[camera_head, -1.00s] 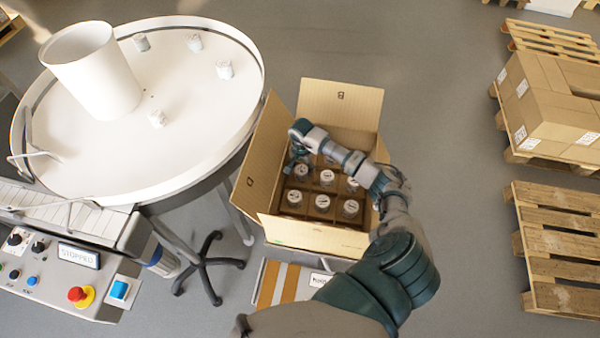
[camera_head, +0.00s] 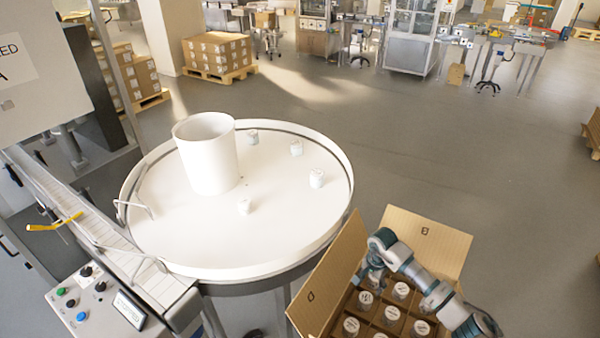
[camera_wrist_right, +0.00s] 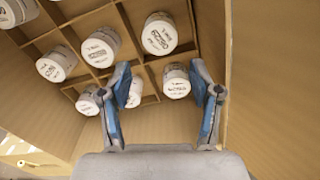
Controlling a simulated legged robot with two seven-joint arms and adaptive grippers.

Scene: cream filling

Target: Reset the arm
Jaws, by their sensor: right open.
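My right gripper (camera_head: 370,276) is over the open cardboard box (camera_head: 428,239), at its left side in the head view. In the right wrist view the two blue-grey fingers of the right gripper (camera_wrist_right: 164,100) are spread apart, with nothing held between them. White-lidded jars (camera_head: 392,313) stand in the box's divided compartments. In the wrist view, one jar (camera_wrist_right: 176,82) shows between the fingers, beyond the tips, and another (camera_wrist_right: 133,92) is partly hidden by the left finger. My left gripper is not in view.
A round white turntable (camera_head: 285,225) stands left of the box, with a white cylinder (camera_head: 207,155) and several small jars (camera_head: 316,178) on it. A conveyor and control panel (camera_head: 110,303) are at lower left. The floor behind is open, with stacked cartons (camera_head: 218,55) farther off.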

